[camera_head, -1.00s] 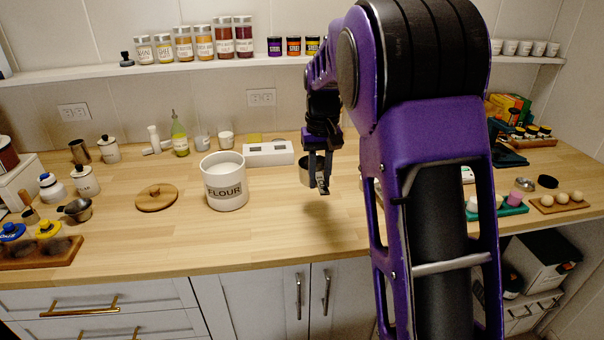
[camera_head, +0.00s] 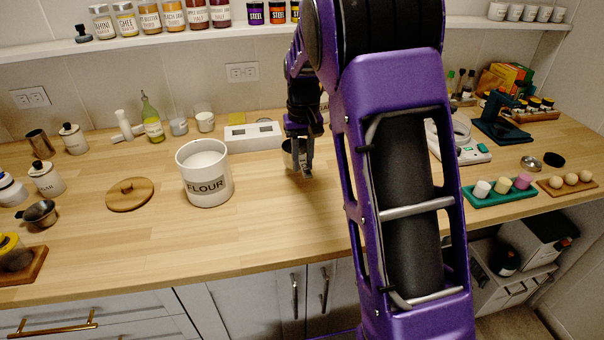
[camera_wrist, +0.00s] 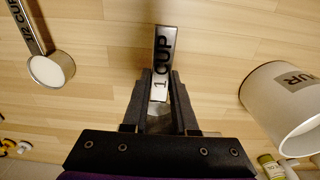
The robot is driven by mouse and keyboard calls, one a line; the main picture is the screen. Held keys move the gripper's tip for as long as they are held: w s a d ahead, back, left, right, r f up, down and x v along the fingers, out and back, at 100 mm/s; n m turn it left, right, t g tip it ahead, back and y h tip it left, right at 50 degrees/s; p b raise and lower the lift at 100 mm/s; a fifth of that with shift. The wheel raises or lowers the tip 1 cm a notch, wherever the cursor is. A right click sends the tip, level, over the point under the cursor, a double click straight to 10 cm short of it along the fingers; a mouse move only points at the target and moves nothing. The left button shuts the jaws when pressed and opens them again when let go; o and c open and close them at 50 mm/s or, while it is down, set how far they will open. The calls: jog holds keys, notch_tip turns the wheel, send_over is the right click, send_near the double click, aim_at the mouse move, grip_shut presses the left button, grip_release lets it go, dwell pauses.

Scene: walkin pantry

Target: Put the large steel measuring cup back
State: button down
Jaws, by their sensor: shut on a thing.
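The large steel measuring cup (camera_head: 290,157) shows in the head view as a steel bowl partly hidden behind my fingers. In the wrist view its flat handle (camera_wrist: 162,45), marked "1 CUP", stands between my fingertips. My gripper (camera_head: 307,172) is shut on this handle, also in the wrist view (camera_wrist: 160,85). The cup is over the wooden counter, right of the white flour canister (camera_head: 207,185). I cannot tell whether it touches the counter. A smaller measuring cup (camera_wrist: 50,70) with white contents lies to the left in the wrist view; my arm hides that area in the head view.
A round wooden lid (camera_head: 130,194) lies left of the canister. A white box (camera_head: 253,135) stands behind. A green tray (camera_head: 510,191) and wooden tray (camera_head: 570,185) are at the right. The front middle counter is clear.

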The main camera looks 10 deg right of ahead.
aim_at(303, 161)
notch_tip(303, 161, down, 4)
jog(key=shift+f, duration=0.1)
jog(key=shift+f, duration=0.2)
jog(key=c, duration=0.7)
grip_release()
jog(key=shift+r, duration=0.1)
notch_tip(303, 161, up, 12)
jog(key=shift+s+r+p, duration=0.1)
jog(key=shift+r+p, duration=0.05)
jog(key=shift+p, duration=0.35)
